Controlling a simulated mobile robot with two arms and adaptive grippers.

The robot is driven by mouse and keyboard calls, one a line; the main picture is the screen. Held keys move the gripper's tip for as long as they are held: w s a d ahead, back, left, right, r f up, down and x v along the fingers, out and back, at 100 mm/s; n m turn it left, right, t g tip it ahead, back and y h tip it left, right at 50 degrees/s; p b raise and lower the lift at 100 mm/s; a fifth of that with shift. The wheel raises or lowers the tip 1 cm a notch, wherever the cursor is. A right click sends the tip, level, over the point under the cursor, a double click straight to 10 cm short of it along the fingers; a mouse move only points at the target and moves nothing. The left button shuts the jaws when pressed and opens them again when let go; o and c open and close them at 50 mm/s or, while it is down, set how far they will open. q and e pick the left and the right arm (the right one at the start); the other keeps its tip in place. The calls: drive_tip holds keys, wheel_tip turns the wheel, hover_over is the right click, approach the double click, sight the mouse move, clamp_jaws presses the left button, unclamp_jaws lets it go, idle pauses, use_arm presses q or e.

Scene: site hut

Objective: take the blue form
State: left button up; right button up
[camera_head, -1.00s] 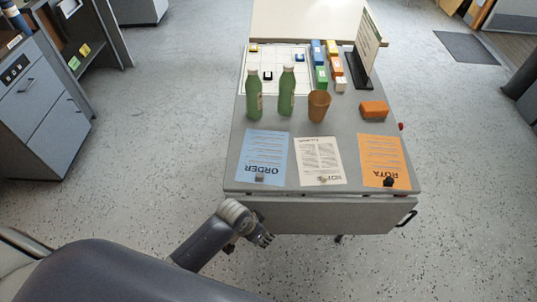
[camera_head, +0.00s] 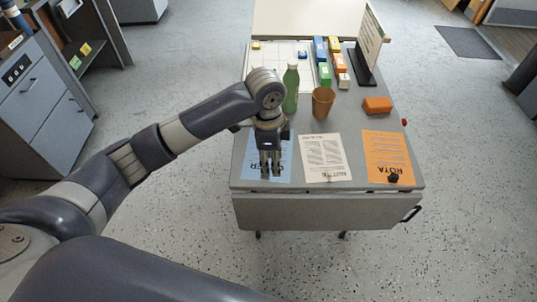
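The blue form (camera_head: 284,172), headed ORDER, lies flat at the front left of the grey table. My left arm reaches over it from the left. My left gripper (camera_head: 270,172) points down over the form's front middle part and hides much of its print and the small weight near its front edge. Its two fingers show side by side; whether they are apart or closed, or touch the paper, I cannot tell. My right gripper is not in view.
A cream sheet (camera_head: 325,157) and an orange sheet (camera_head: 389,155) lie to the right. Behind are a green bottle (camera_head: 290,90), a brown cup (camera_head: 323,102), an orange block (camera_head: 377,105), coloured boxes (camera_head: 324,73) and an upright sign (camera_head: 370,45).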

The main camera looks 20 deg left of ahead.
use_arm(q)
drive_tip(key=a+f, duration=0.1)
drive_tip(key=w+a+f, duration=0.1)
drive_tip(key=f, duration=0.1)
drive_tip(key=shift+f+m+y, duration=0.1)
drive_tip(key=shift+m+y, duration=0.2)
drive_tip(key=f, duration=0.5)
drive_tip(key=shift+w+d+f+p, duration=0.15)
drive_tip(key=shift+w+p, duration=0.1)
drive_tip(key=shift+p, duration=0.15)
clamp_jaws()
